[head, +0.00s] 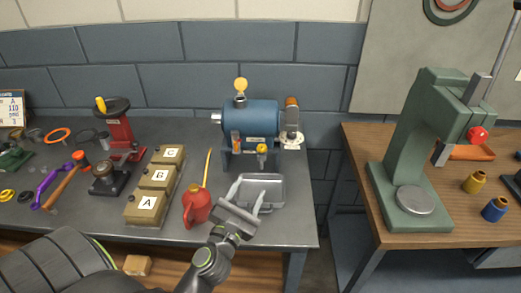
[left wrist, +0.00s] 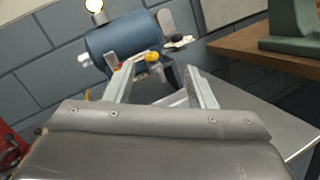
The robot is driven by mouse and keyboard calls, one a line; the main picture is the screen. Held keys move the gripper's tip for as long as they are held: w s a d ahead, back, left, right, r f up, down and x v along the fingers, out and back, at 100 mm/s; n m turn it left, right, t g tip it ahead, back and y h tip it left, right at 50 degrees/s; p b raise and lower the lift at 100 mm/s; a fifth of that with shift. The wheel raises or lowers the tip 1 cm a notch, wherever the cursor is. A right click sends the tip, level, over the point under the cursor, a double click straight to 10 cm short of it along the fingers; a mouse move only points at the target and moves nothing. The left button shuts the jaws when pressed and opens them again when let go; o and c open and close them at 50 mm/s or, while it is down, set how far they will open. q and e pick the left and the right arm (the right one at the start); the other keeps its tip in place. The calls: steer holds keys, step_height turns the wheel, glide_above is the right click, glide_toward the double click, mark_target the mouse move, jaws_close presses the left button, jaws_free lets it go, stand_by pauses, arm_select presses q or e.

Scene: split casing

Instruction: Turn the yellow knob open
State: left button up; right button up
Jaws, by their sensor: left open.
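The blue casing (head: 252,119) stands on a stand at the back of the grey bench. A yellow knob (head: 262,149) sits low on its front, right of an orange fitting (head: 236,140). My left gripper (head: 246,191) is open and empty over the grey tray, in front of the casing and apart from the knob. In the left wrist view the yellow knob (left wrist: 152,57) shows beyond and between the two fingertips (left wrist: 160,72), nearer the left finger. A round yellow disc (head: 240,84) tops the casing. My right gripper is out of view.
A grey tray (head: 276,180) lies below the knob. A red oil can (head: 196,206) stands left of my gripper, its thin yellow spout pointing up. Boxes A, B and C (head: 147,207) are farther left. A green press (head: 412,150) stands on the wooden table at right.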

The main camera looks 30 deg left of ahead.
arm_select(q)
steer(key=a+n+g+y, duration=0.1)
steer(key=a+n, duration=0.1)
steer(key=n, duration=0.3)
steer(key=n+g, duration=0.1)
glide_toward(261, 150)
steer(key=shift+y, duration=0.4)
steer(key=p+x, duration=0.1)
steer(key=x, duration=0.9)
steer(key=shift+d, duration=0.15)
steer(key=shift+c, duration=0.2)
steer(key=shift+f, duration=0.1)
steer(key=c, duration=0.9)
